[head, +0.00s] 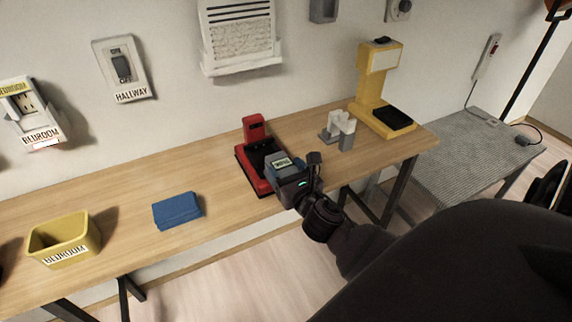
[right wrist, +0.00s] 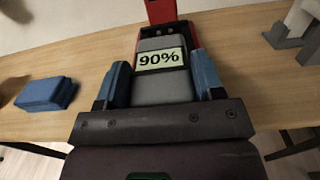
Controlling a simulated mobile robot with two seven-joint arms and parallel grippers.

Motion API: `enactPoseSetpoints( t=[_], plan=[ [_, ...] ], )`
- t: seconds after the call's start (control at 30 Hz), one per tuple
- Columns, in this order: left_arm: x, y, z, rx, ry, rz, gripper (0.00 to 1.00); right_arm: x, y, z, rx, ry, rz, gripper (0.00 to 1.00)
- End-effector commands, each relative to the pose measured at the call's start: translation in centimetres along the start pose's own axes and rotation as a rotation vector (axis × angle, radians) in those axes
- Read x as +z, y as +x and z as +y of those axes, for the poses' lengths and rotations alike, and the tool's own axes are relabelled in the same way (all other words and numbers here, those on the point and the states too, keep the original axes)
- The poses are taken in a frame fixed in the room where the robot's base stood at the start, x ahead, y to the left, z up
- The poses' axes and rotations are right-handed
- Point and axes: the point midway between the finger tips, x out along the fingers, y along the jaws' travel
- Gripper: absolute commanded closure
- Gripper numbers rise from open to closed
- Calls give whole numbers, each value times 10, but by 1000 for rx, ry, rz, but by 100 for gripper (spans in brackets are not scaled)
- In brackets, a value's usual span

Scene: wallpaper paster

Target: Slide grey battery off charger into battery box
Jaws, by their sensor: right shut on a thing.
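The grey battery (right wrist: 163,90), with a label reading 90%, lies between the blue fingers of my right gripper (right wrist: 161,82). In the head view the right gripper (head: 284,168) is at the front end of the red charger (head: 254,131), shut on the battery. The battery's far end is still in or against the charger, which also shows in the right wrist view (right wrist: 161,11); the exact contact is hidden. A yellow open bin (head: 88,243) labelled BEDROOM stands at the left of the table; I cannot tell whether it is the battery box. My left gripper is not in view.
A folded blue cloth (head: 178,210) lies between bin and charger on the wooden table (head: 130,195). Right of the charger stand a grey holder with white pieces (head: 340,129) and a yellow machine (head: 376,90). A grey ribbed table (head: 470,150) is further right.

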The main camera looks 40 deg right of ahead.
Motion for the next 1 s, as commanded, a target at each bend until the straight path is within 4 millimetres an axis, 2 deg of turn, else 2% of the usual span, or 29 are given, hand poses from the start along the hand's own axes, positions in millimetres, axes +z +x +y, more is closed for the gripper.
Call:
enactPoseSetpoints(
  t=[0.17, 0.63, 1.0],
  plan=[
    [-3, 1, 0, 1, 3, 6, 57, 0, -3, 0, 0, 0, 1, 67],
    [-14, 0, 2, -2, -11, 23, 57, 0, -32, 0, 1, 1, 0, 67],
    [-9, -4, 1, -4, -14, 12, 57, 1, -40, 0, 1, 0, -2, 67]
  ],
)
